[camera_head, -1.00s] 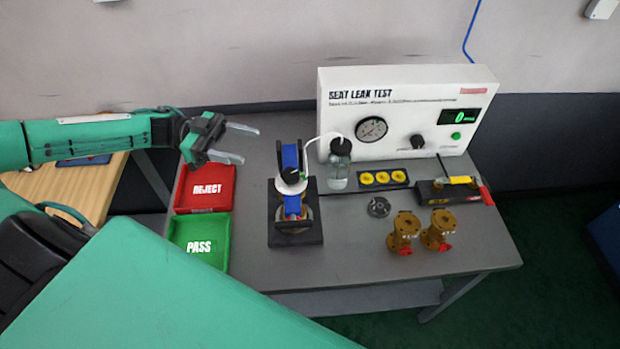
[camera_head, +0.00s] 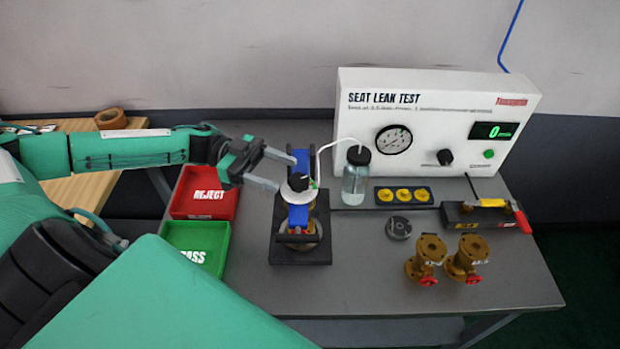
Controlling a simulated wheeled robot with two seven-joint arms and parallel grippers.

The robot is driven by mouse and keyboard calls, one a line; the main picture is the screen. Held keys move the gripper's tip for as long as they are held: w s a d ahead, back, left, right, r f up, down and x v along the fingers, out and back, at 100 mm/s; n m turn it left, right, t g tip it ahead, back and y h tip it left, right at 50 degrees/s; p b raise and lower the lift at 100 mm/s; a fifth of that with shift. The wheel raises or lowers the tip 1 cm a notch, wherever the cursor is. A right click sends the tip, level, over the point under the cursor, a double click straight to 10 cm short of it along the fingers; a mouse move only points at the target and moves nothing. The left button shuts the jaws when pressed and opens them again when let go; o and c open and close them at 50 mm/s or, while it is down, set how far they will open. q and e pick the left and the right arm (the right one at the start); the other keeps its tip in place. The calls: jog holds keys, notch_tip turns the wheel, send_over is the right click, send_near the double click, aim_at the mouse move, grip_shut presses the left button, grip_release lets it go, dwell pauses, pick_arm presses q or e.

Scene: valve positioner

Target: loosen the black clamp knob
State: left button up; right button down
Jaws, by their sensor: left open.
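The black clamp knob (camera_head: 299,181) sits on top of the blue clamp frame (camera_head: 300,214), above a white disc. The clamp stands on a dark base plate (camera_head: 283,254) on the grey bench. My left gripper (camera_head: 287,172) is open, its two grey fingers pointing right toward the knob. The fingertips appear close beside the knob, one behind and one to its left; whether they touch it I cannot tell. A white tube runs from the clamp to a clear bottle (camera_head: 355,180) with a black cap. My right gripper is not in view.
A red REJECT tray (camera_head: 232,216) and a green PASS tray (camera_head: 222,262) lie left of the clamp. The white SEAT LEAK TEST panel (camera_head: 440,95) stands behind. Two brass valves (camera_head: 426,258), a grey disc (camera_head: 398,228) and yellow rings (camera_head: 403,195) are to the right.

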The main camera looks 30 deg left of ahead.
aim_at(303, 181)
pick_arm(q)
jog(key=d, duration=0.2)
jog(key=d+p, duration=0.1)
jog(key=d, duration=0.3)
jog(key=shift+w+d+r, duration=0.15)
jog(key=shift+w+d, duration=0.05)
jog(key=shift+w, duration=0.15)
jog(key=shift+w+d+p, duration=0.1)
jog(key=shift+d+p, duration=0.2)
jog(key=shift+d, duration=0.45)
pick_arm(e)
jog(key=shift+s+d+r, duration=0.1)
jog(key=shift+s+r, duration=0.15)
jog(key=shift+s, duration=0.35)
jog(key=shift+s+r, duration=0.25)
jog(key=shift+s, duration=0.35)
pick_arm(q)
jog(key=shift+c, duration=0.2)
jog(key=c, duration=0.9)
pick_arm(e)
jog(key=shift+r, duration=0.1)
